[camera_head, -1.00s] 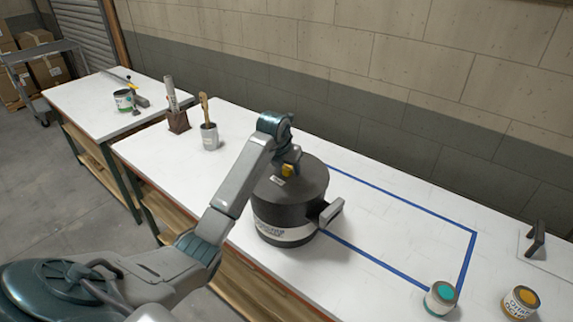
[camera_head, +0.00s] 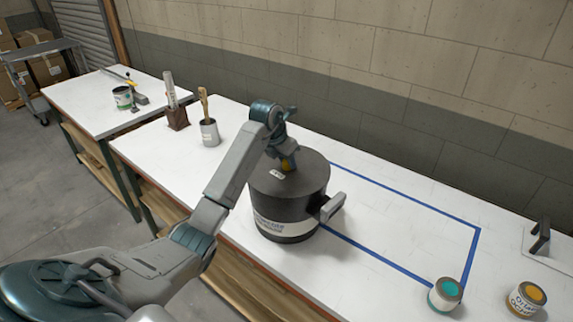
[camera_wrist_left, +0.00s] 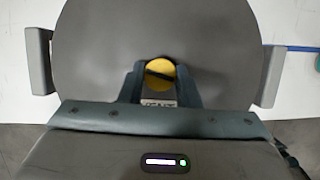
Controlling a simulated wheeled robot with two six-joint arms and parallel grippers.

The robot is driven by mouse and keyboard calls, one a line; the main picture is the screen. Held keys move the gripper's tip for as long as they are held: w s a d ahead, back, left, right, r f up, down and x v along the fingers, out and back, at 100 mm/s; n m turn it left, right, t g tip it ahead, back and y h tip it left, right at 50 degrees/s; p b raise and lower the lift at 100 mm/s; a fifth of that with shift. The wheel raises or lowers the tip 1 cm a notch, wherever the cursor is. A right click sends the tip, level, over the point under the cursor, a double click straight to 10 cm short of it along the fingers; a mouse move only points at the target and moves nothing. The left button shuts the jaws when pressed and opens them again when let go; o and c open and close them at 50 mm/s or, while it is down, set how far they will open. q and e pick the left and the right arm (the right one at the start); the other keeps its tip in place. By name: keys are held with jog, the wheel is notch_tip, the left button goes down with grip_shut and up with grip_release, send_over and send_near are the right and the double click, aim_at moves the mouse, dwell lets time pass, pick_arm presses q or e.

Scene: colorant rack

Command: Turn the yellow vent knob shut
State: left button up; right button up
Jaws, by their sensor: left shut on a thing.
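The dark grey drum-shaped container (camera_head: 276,215) stands upright on the white bench, with a pale label on its side and grey side handles. The yellow vent knob (camera_wrist_left: 160,73) sits on its lid; a dark bar crosses its face at a slight tilt. A small label, partly covered, lies just below the knob. My left gripper (camera_wrist_left: 160,80) reaches down from above and is shut on the knob, one finger on each side. In the head view the left gripper (camera_head: 287,160) hides most of the knob. My right gripper is not in view.
Blue tape (camera_head: 405,188) outlines a clear area right of the container. A teal paint can (camera_head: 444,295) and an orange one (camera_head: 525,298) stand at the front right. A brush cup (camera_head: 209,132) and a brown holder (camera_head: 177,118) stand behind left.

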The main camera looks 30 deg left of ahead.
pick_arm(q)
jog(key=m+h+b, duration=0.1)
jog(key=m+b, duration=0.1)
jog(key=m+h+b, duration=0.1)
jog(key=m+b, duration=0.1)
jog(key=m, duration=0.1)
jog(key=shift+w+a+f+m+g, duration=0.1)
jog(key=shift+a+m+g, duration=0.1)
jog(key=shift+m+g, duration=0.15)
jog(key=shift+m+g+h+b, duration=0.25)
jog(key=shift+m+h+b, duration=0.15)
jog(key=shift+m+b, duration=0.45)
jog(key=shift+w+m+g, duration=0.1)
jog(key=shift+m+g, duration=0.2)
jog(key=shift+m, duration=0.6)
jog(key=shift+r+m+h, duration=0.25)
jog(key=shift+m+h, duration=0.05)
jog(key=shift+m, duration=0.2)
jog(key=shift+r+m+g+p, duration=0.15)
jog(key=shift+m+g+p, duration=0.35)
jog(key=shift+m, duration=0.3)
jog(key=m+p, duration=0.2)
jog(key=p, duration=0.1)
jog(key=shift+w+a+g+h, duration=0.1)
jog(key=shift+g+h, duration=0.2)
jog(key=shift+g, duration=0.1)
jog(key=shift+f+m+p, duration=0.2)
jog(key=shift+m+p, duration=0.2)
jog(key=shift+m, duration=0.2)
